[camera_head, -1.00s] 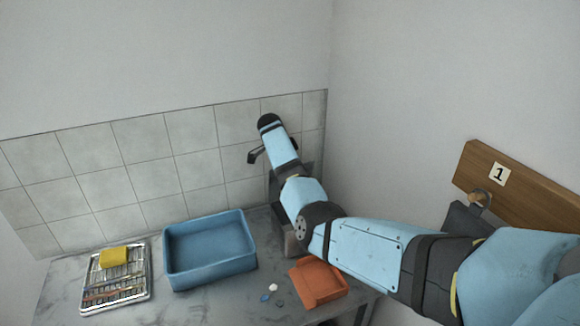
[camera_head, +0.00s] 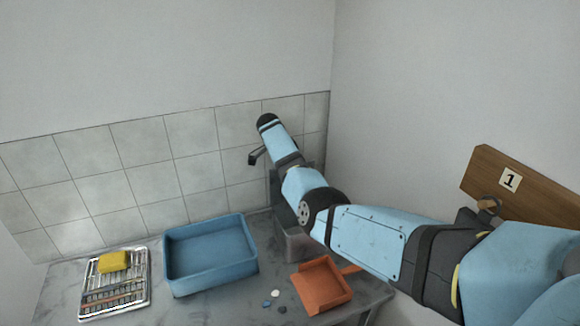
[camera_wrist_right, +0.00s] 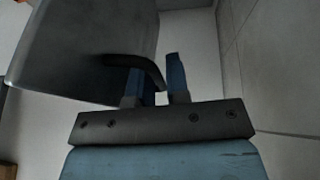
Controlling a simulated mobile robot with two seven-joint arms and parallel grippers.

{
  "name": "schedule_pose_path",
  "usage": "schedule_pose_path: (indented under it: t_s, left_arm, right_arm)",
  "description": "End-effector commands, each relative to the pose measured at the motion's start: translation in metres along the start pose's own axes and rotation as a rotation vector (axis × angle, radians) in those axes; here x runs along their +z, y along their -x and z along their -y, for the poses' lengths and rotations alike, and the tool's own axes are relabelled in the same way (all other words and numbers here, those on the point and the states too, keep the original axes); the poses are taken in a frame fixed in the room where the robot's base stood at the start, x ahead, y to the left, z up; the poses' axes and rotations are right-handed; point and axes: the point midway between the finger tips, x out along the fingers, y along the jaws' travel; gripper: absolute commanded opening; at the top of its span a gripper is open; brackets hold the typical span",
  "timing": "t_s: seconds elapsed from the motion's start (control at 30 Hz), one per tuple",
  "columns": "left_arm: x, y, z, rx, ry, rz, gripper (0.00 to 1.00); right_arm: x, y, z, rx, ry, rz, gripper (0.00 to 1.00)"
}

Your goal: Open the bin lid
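In the right wrist view a large grey smooth body (camera_wrist_right: 85,45), which looks like the bin, fills the upper left. A dark bent bar (camera_wrist_right: 130,62), like a handle, curves from it down between my right gripper's two blue fingers (camera_wrist_right: 158,85). The fingers stand apart with a narrow light gap; I cannot tell whether they press on the bar. In the head view my right arm covers most of a grey object (camera_head: 277,190) in the back corner; this may be the bin. My right fingertips are hidden there. My left gripper is not in view.
A blue tub (camera_head: 210,280) stands on the grey table (camera_head: 195,309). Left of it is a wire rack (camera_head: 118,298) with a yellow sponge (camera_head: 113,260). An orange dustpan (camera_head: 322,286) and several pebbles (camera_head: 277,293) lie in front. A wooden board (camera_head: 483,170) numbered 1 is on the right wall.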

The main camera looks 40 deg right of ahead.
Motion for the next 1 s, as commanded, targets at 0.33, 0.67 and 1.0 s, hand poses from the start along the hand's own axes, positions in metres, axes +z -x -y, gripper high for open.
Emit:
schedule_pose_path:
  t_s: [0.33, 0.67, 1.0]
  left_arm:
    - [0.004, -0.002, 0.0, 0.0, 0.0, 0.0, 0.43]
    - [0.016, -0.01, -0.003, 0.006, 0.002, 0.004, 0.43]
    - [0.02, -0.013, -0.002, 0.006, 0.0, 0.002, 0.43]
  right_arm:
    - [0.001, 0.02, 0.001, -0.005, -0.001, 0.001, 0.16]
    - [0.0, 0.093, 0.001, -0.004, -0.001, 0.002, 0.16]
    - [-0.001, 0.135, 0.0, -0.001, 0.0, 0.001, 0.16]
